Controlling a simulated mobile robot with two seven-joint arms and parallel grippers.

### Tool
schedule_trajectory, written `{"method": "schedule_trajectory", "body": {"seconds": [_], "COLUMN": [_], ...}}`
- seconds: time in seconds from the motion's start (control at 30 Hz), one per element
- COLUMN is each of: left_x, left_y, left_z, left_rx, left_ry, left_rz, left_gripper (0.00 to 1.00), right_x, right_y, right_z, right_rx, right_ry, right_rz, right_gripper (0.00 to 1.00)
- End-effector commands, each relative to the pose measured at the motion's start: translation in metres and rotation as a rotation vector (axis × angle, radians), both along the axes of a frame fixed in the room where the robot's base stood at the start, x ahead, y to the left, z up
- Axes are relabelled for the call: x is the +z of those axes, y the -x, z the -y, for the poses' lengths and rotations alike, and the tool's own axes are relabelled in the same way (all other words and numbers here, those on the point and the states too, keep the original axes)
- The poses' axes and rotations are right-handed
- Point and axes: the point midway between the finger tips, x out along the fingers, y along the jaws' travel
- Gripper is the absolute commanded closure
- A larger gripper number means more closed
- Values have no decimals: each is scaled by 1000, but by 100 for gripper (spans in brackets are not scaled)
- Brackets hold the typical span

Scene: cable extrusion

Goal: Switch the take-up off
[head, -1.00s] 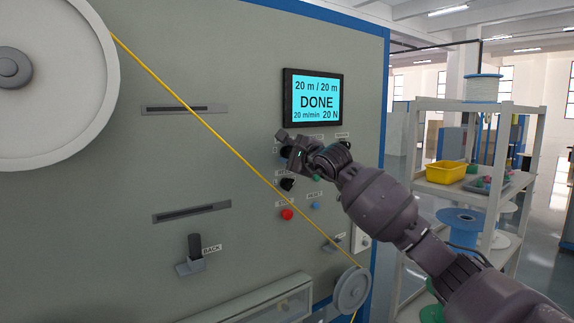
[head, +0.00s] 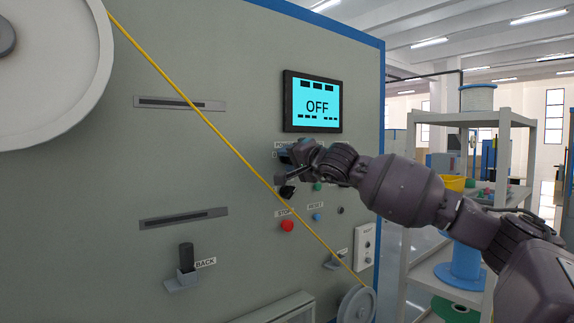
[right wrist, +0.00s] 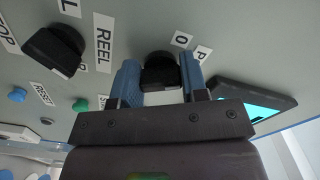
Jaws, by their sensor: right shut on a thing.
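The machine's screen (head: 317,104) is lit and reads OFF. My right gripper (head: 286,165) is at the panel just below the screen's left end, by the power label (head: 284,145). In the right wrist view, its blue fingers are shut on a black knob (right wrist: 160,72), one finger on each side. A label with a 0 (right wrist: 181,39) is beside the knob. In the head view the gripper hides most of this knob. My left gripper is not in view.
A second black knob (head: 287,192), a red stop button (head: 287,225) and a blue reset button (head: 317,217) sit close below. A yellow cable (head: 215,130) runs diagonally across the panel. A shelf rack (head: 528,170) stands to the right.

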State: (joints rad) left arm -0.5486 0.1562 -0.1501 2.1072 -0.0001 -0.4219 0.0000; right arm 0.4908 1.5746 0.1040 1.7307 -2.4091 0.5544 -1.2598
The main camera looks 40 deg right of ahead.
Motion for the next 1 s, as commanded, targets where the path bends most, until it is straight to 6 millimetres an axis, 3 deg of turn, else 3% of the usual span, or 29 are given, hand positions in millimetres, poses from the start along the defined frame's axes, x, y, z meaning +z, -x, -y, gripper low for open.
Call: {"method": "schedule_trajectory", "body": {"seconds": [0.4,1.0], "left_x": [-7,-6], "left_y": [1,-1], "left_z": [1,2], "left_rx": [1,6], "left_ry": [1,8], "left_rz": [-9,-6], "left_gripper": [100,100], "right_x": [-4,-3], "right_y": [0,0], "right_z": [0,0], "right_rx": [1,1], "right_ry": [232,283], "right_rz": [-31,-34], "right_gripper": [83,83]}}
